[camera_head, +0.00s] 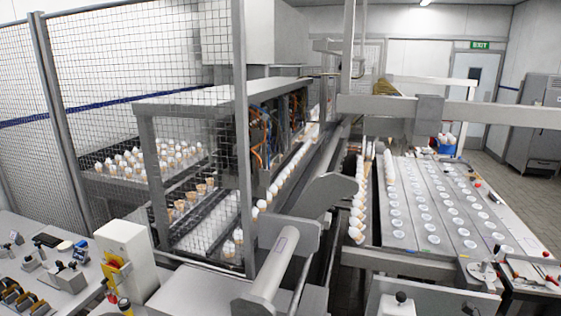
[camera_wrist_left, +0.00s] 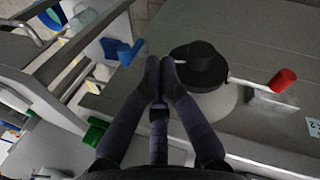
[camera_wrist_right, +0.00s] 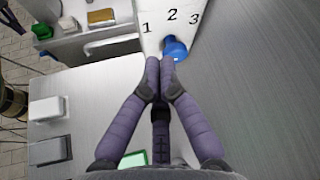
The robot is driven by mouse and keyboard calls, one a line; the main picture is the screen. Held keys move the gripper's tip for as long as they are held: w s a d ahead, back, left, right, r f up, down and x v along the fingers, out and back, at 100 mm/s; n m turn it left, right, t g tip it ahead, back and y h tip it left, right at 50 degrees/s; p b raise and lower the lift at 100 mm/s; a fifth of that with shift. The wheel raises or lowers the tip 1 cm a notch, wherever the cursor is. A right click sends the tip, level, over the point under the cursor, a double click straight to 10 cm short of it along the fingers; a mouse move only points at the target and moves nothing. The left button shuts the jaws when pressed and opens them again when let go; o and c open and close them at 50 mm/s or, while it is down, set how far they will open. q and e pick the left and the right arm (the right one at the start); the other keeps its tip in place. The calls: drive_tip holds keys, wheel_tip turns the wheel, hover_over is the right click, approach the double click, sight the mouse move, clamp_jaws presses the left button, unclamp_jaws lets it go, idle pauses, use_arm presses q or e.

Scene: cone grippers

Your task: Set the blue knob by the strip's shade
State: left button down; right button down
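The blue knob (camera_wrist_right: 175,48) sticks out from a white panel (camera_wrist_right: 154,10) marked 1, 2 and 3 in the right wrist view. My right gripper (camera_wrist_right: 160,62) has its fingertips together, just in front of the knob in the picture; I cannot tell whether they touch it. My left gripper (camera_wrist_left: 159,62) is also shut and empty, beside a round black knob (camera_wrist_left: 203,62) on a grey surface. Neither gripper shows in the head view. I cannot pick out the strip for certain; a green patch with a pale border (camera_wrist_right: 134,159) is partly hidden by my right gripper.
A red-tipped lever (camera_wrist_left: 282,80), a blue handle (camera_wrist_left: 130,52) and a green block (camera_wrist_left: 95,131) surround my left gripper. Light blocks (camera_wrist_right: 48,108) stand left of my right gripper. The head view shows a mesh fence (camera_head: 95,70) and a production line with cones.

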drive_tip(key=shift+w+a+f, duration=0.1)
drive_tip(key=shift+w+a, duration=0.05)
drive_tip(key=shift+a, duration=0.4)
drive_tip(key=shift+w+a+f, duration=0.1)
drive_tip(key=shift+a, duration=0.4)
drive_tip(key=shift+w+d+f+b, duration=0.15)
drive_tip(key=shift+w+f+b, duration=0.15)
drive_tip(key=shift+b, duration=0.65)
drive_tip(key=shift+w+r+b, duration=0.25)
drive_tip(key=shift+r+b, duration=0.05)
drive_tip(key=shift+b, duration=1.45)
drive_tip(key=shift+w+d+b, duration=0.1)
drive_tip(key=shift+w+b, duration=0.05)
drive_tip(key=shift+b, duration=0.3)
drive_tip(key=shift+w+r+b, duration=0.2)
drive_tip(key=shift+w+b, duration=0.25)
drive_tip(key=shift+b, duration=1.45)
